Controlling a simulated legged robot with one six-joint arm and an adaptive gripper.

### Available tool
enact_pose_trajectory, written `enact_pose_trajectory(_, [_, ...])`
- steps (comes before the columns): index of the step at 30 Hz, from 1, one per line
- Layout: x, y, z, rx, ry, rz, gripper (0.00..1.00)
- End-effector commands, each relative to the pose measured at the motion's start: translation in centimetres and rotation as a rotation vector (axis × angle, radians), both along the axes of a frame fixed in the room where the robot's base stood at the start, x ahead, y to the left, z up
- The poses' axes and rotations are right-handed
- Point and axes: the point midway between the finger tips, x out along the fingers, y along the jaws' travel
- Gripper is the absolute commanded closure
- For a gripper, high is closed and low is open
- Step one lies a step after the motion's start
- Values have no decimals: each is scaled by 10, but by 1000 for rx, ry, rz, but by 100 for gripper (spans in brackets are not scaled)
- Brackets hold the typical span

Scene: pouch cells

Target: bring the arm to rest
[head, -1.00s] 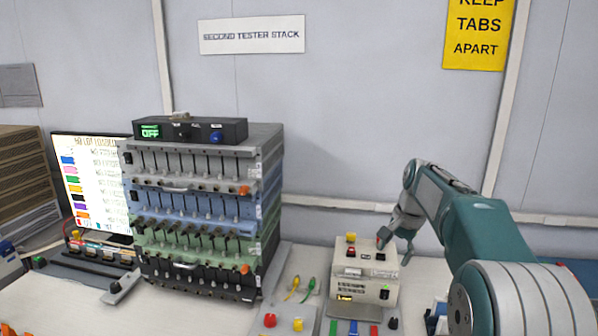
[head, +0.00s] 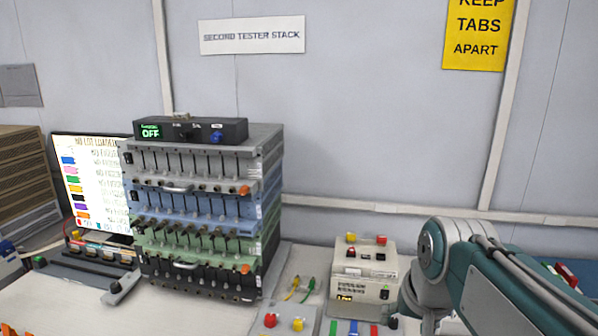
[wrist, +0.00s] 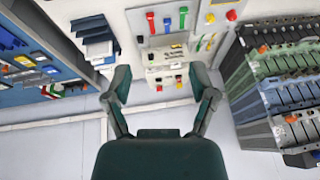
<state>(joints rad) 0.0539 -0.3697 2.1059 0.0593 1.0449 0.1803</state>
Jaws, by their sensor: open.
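My gripper (wrist: 164,88) shows in the wrist view with its two dark green fingers spread apart and nothing between them. In the head view my teal and grey arm (head: 505,285) fills the lower right, with a rounded joint beside the small beige box (head: 365,268). The gripper itself is not clearly visible there. The wrist view is upside down, and the beige box (wrist: 166,72) appears beyond the open fingers, apart from them.
The tester stack (head: 205,210) stands left of the beige box, with a black control unit (head: 190,130) on top reading OFF. A lit screen (head: 90,180) is at its left. Colored plugs and leads (head: 300,288) lie between stack and box.

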Motion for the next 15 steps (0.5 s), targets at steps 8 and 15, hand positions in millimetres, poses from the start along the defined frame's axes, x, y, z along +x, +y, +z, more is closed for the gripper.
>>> enact_pose_trajectory(8, [-65,6,-28,-79,-82,134,26])
enact_pose_trajectory(15, [-98,8,-52,-131,-127,214,26])
